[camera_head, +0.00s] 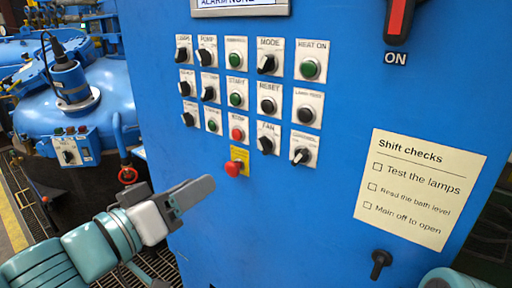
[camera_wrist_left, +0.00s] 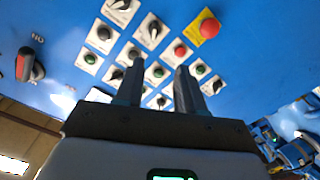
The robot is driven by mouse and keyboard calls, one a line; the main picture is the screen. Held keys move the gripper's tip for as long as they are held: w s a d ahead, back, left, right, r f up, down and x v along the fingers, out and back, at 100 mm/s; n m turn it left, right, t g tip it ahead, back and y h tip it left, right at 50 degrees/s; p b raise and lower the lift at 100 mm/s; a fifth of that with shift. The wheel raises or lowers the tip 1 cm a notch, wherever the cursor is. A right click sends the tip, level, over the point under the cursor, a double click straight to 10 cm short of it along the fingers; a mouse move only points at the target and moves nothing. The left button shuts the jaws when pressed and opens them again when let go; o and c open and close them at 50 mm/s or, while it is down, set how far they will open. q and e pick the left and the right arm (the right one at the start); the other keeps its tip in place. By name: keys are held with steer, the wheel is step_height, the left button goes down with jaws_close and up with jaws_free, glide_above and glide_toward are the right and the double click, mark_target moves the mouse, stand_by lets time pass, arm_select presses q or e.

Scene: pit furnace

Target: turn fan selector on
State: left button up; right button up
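The fan selector (camera_head: 266,144) is a black knob on a white plate marked FAN, in the bottom row of the blue cabinet's panel. Its handle looks turned to the upper left. The left wrist view also shows the fan selector (camera_wrist_left: 152,32), beyond the fingers. My left gripper (camera_head: 205,188) is in front of the cabinet, below and left of the selector and apart from it. In the left wrist view its two fingers (camera_wrist_left: 159,84) stand apart with nothing held between them. My right gripper is not in view.
A red stop button (camera_head: 237,133) sits left of the fan selector, and a red mushroom button (camera_head: 233,169) lies below that. Another selector (camera_head: 301,155) is to the right. A yellow note (camera_head: 417,187) and black handle (camera_head: 381,264) are farther right. The cabinet below the panel is bare.

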arm_select(q)
steer(key=b, duration=0.3)
glide_toward(260, 146)
steer(key=x, duration=0.8)
steer(key=shift+w+d, duration=0.15)
steer(key=shift+w, duration=0.05)
steer(key=shift+d, duration=0.1)
jaws_close()
